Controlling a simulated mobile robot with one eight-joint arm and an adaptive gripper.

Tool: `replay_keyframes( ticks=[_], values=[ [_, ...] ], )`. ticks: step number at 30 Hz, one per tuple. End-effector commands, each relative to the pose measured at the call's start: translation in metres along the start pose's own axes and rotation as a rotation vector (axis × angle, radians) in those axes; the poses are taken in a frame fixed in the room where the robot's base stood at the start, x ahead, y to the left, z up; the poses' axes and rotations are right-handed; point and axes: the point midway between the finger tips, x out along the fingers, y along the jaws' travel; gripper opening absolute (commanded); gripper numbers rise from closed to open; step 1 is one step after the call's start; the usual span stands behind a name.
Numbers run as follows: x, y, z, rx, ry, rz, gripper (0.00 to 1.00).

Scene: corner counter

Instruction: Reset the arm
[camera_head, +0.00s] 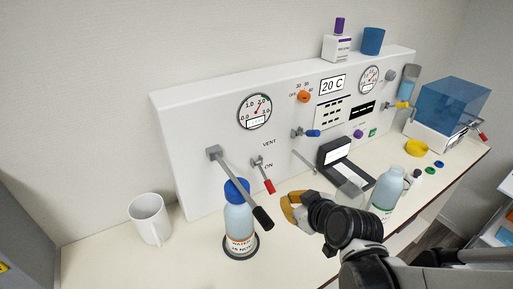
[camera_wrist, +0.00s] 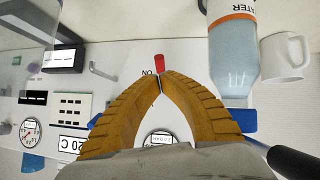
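My arm reaches in from the lower right in the head view. My gripper (camera_head: 290,208) is in front of the panel, to the right of the blue-capped water bottle (camera_head: 239,222). In the wrist view, which is upside down, the two orange ribbed fingers of my gripper (camera_wrist: 160,78) curve together and meet at the tips with nothing visible between them. A red-tipped lever (camera_wrist: 159,62) shows just beyond the tips. The water bottle (camera_wrist: 232,55) is to the right of the fingers there, apart from them.
A black-handled lever (camera_head: 262,216) sticks out beside the bottle. A white mug (camera_head: 149,219) stands at left. The white panel (camera_head: 190,130) carries gauges and knobs. A black open case (camera_head: 345,165), a pale bottle (camera_head: 386,192) and a blue clear box (camera_head: 451,104) stand right.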

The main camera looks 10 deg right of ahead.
Motion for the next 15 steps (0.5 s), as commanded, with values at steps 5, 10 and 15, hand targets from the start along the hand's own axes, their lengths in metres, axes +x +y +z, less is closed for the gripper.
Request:
replay_keyframes(
  ticks=[5,10,15],
  values=[
    [-0.0130,-0.0007,0.0047,0.001,0.000,0.000,0.00],
    [-0.0141,-0.0012,0.0060,0.000,0.000,0.000,0.00],
    [-0.0138,-0.0013,0.0060,0.000,0.000,-0.001,0.00]
  ],
)
